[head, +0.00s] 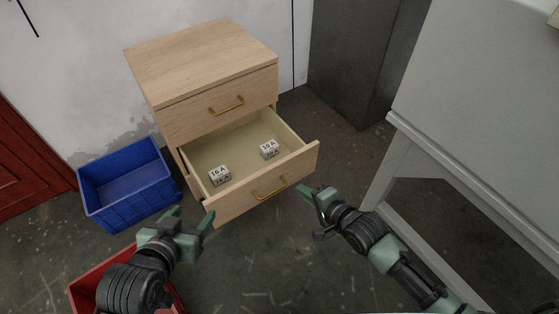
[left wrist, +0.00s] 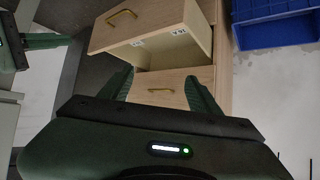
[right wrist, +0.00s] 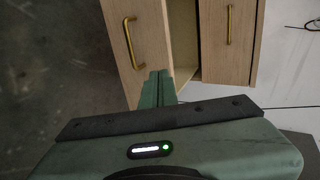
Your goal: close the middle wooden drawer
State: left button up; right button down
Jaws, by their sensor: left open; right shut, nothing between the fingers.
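The middle wooden drawer (head: 234,205) is pulled out from the wooden cabinet (head: 198,62). Its front has a brass handle (head: 270,188). Two small white boxes marked 16 A (head: 219,175) and 10 A (head: 269,149) sit inside. The drawer front also shows in the left wrist view (left wrist: 160,22) and right wrist view (right wrist: 118,50). My left gripper (head: 192,214) is open and empty near the front's left end. My right gripper (head: 317,191) is shut and empty near its right end. In the right wrist view its fingers (right wrist: 157,86) overlap the front's edge; I cannot tell whether they touch.
The top drawer (head: 215,112) is shut. A blue bin (head: 130,190) stands left of the cabinet. A red bin (head: 82,290) lies below my left arm. A grey panelled unit (head: 470,110) stands on the right, and a dark cabinet (head: 350,65) behind.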

pick_arm(q)
jog(key=w+d+r+t+h+b, duration=0.2)
jog(key=r+t, duration=0.4)
jog(key=r, duration=0.3)
jog(key=w+d+r+t+h+b, duration=0.25)
jog(key=r+t, duration=0.25)
jog(key=r, duration=0.4)
pick_arm(e)
send_near(274, 170)
notch_tip(274, 170, down, 3)
jog(key=w, duration=0.1)
jog(key=w+a+b, duration=0.2)
jog(key=w, duration=0.1)
jog(key=shift+w+a, duration=0.2)
jog(key=shift+a, duration=0.05)
pick_arm(q)
jog(key=s+a+r+t+h, duration=0.1)
jog(key=s+r+t, duration=0.4)
jog(key=r, duration=0.2)
jog(key=shift+s+m, duration=0.2)
jog(key=shift+m, duration=0.1)
pick_arm(e)
jog(key=shift+w+a, duration=0.1)
jog(key=shift+w, duration=0.1)
pick_arm(q)
jog(key=shift+a, duration=0.1)
